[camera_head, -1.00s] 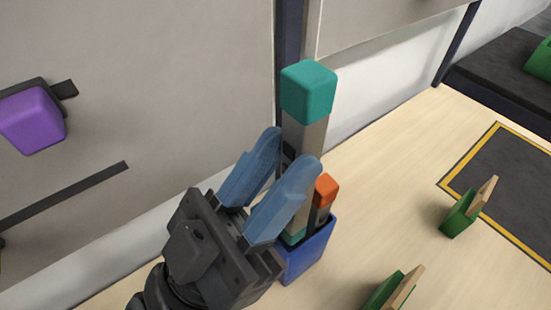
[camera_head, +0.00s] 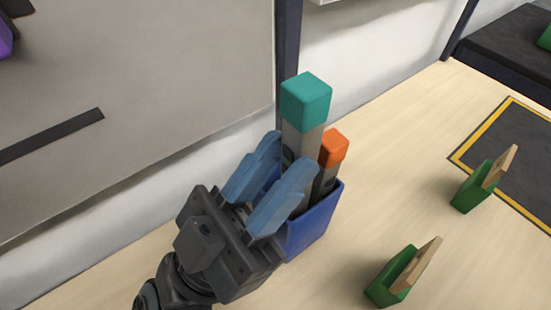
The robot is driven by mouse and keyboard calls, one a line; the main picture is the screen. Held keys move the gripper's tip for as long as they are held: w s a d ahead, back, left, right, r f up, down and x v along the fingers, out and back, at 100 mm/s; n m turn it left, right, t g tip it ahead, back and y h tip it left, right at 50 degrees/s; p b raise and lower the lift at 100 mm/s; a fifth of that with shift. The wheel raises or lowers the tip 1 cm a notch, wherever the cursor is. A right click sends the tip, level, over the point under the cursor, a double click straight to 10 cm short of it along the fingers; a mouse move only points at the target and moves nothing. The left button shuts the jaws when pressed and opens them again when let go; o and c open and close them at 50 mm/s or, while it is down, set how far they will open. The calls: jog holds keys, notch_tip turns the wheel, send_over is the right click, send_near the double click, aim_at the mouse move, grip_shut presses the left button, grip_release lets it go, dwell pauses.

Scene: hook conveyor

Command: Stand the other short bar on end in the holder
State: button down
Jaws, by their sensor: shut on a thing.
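A grey bar with a teal end (camera_head: 305,102) stands upright between the blue fingers of my gripper (camera_head: 282,175), which is shut on it. Its lower part is hidden by the fingers and the holder wall. The blue holder (camera_head: 312,230) stands on the wooden table, below and right of the fingers. The bar's lower end appears to be inside the holder; how deep I cannot tell. A bar with an orange end (camera_head: 333,150) stands in the holder at the right, slightly tilted and shorter in view than the teal-ended bar.
Two green blocks, each with a leaning wooden piece, stand on the table at the right, one near (camera_head: 402,275) and one farther (camera_head: 480,185). A dark mat with a yellow border (camera_head: 510,165) lies at far right. A grey panel (camera_head: 150,80) rises behind my gripper.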

jog(key=shift+f, duration=0.2)
jog(key=c, duration=0.8)
grip_release()
jog(key=shift+c, duration=0.2)
